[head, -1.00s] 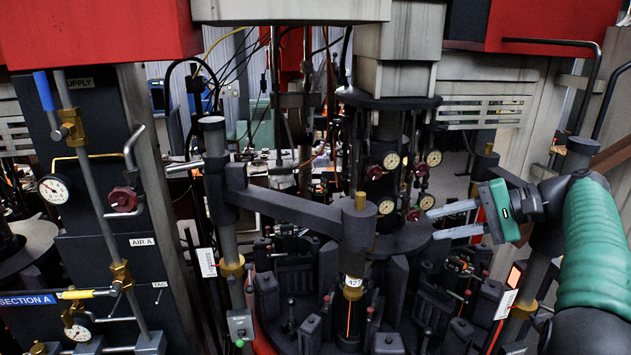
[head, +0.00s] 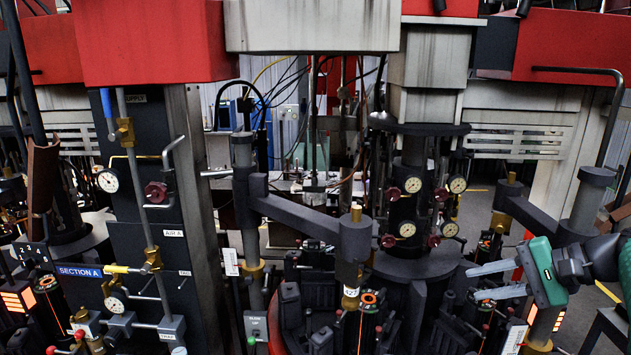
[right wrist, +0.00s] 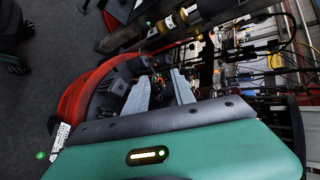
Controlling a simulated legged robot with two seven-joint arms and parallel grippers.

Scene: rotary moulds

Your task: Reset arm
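A dark grey swing arm (head: 300,215) reaches from a post at the left to a round end with a brass pin (head: 356,214), above the black mould blocks. A second dark swing arm (head: 535,215) stands at the right, behind my right gripper. My right gripper (head: 472,283), green with two pale fingers, is at the lower right of the head view. Its fingers are apart with nothing visible between them, and it appears clear of both swing arms. In the right wrist view the open fingers (right wrist: 160,78) point towards dark mould blocks with a red rim. My left gripper is out of view.
A dark panel (head: 140,230) with gauges, pipes and valves stands at the left. A central column (head: 412,205) carries several gauges. Red and pale housings (head: 312,25) hang above. In the right wrist view, bare dark floor (right wrist: 45,75) shows at the left.

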